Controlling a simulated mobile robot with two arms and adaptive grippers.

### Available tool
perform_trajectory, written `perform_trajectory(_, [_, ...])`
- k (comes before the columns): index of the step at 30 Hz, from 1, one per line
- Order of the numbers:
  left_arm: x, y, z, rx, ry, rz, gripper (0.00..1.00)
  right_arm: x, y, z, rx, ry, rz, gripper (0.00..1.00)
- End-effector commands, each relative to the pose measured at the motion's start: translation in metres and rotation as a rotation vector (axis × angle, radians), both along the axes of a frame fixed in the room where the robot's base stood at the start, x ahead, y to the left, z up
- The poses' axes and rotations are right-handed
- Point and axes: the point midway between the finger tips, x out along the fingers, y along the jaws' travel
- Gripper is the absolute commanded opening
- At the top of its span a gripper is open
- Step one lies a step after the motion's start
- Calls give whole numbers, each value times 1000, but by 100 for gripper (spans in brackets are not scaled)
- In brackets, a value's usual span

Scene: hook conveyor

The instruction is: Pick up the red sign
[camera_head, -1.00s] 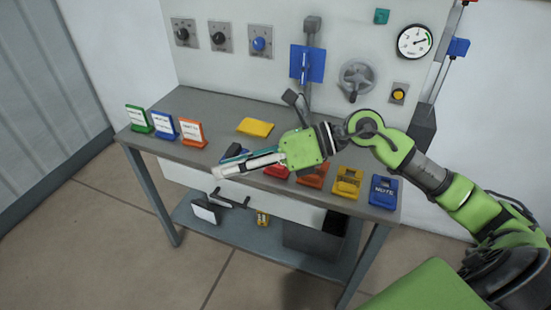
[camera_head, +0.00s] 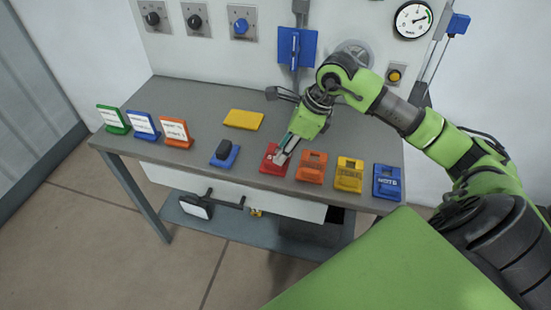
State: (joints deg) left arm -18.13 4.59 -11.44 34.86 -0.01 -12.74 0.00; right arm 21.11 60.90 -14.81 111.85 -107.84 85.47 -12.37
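The red sign (camera_head: 268,165) lies flat on the grey table near its front edge, between a blue base with a black block and an orange sign. My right gripper (camera_head: 281,156) points down at the red sign, with its fingers over the sign's right part. The fingers hide part of the sign. I cannot tell whether they touch it or how far apart they are. My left gripper is not in view.
On the grey table (camera_head: 190,100) lie an orange sign (camera_head: 311,165), a yellow sign (camera_head: 349,173), a blue sign (camera_head: 387,181), a blue base (camera_head: 225,155) and a yellow plate (camera_head: 243,119). Three upright signs stand at left, including a green one (camera_head: 113,119). Wall controls line the back.

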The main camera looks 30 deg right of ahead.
Motion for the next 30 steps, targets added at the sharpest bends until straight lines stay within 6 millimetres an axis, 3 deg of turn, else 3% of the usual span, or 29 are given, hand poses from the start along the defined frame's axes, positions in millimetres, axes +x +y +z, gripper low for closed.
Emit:
perform_trajectory(9, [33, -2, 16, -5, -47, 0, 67, 10, 12, -27, 5, 3, 0, 31])
perform_trajectory(15, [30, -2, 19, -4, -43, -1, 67, 17, 16, -50, 2, 0, 1, 31])
perform_trajectory(23, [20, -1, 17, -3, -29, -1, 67, 18, 16, -53, 0, -1, 2, 31])
perform_trajectory(26, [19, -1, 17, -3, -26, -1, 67, 18, 16, -52, 0, -1, 2, 5])
perform_trajectory(27, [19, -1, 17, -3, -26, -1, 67, 18, 16, -52, 0, -1, 2, 0])
perform_trajectory(30, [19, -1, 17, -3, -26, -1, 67, 18, 16, -52, 0, -1, 1, 0])
